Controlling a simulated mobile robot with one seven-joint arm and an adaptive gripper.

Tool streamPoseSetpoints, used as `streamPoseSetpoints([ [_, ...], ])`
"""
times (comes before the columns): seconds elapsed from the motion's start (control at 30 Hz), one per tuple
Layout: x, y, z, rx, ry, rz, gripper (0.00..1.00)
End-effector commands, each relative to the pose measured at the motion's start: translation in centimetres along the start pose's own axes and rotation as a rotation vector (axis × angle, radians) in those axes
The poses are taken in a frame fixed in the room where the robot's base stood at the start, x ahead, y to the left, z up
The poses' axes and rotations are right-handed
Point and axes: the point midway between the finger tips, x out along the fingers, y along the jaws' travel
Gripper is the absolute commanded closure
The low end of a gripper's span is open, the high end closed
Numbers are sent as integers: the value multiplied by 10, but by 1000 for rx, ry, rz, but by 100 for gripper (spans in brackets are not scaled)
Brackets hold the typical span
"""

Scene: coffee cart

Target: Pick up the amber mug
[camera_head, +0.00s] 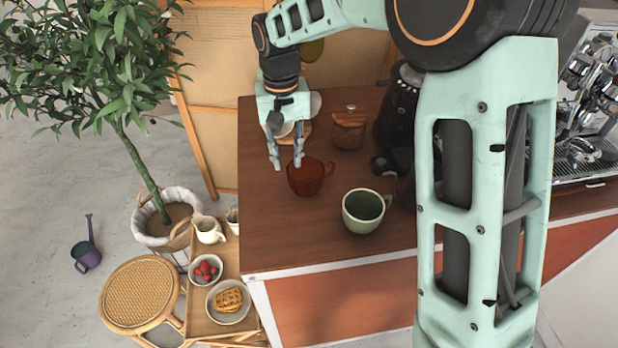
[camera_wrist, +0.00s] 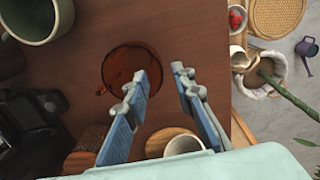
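The amber mug (camera_head: 306,178) is a translucent red-brown cup standing upright on the brown cart top. Its handle points right in the head view. My gripper (camera_head: 287,166) is above and just behind it, fingers pointing down and apart, with nothing between them. In the wrist view, the mug (camera_wrist: 131,68) lies beyond the fingertips, toward the left finger. That finger of my gripper (camera_wrist: 159,79) overlaps part of the mug's rim in the picture. I cannot tell whether it touches.
A green mug (camera_head: 364,209) stands front right of the amber mug. A wooden-lidded jar (camera_head: 349,128) and a black grinder (camera_head: 397,118) stand behind. A white cup (camera_wrist: 184,146) is near my gripper. The cart top's front left is clear.

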Motion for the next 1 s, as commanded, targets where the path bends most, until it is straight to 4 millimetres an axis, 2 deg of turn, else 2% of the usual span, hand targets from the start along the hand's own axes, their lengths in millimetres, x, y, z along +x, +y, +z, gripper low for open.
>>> streamPoseSetpoints([
  [0.17, 15, 0, 1, 0, -3, 1, 76],
  [0.4, 50, 0, 1, -1, -2, 1, 76],
  [0.7, 56, 0, 0, 0, 1, 1, 76],
  [0.9, 55, 0, 0, -1, 1, 1, 97],
  [1.0, 55, 0, 0, -1, 1, 1, 100],
])
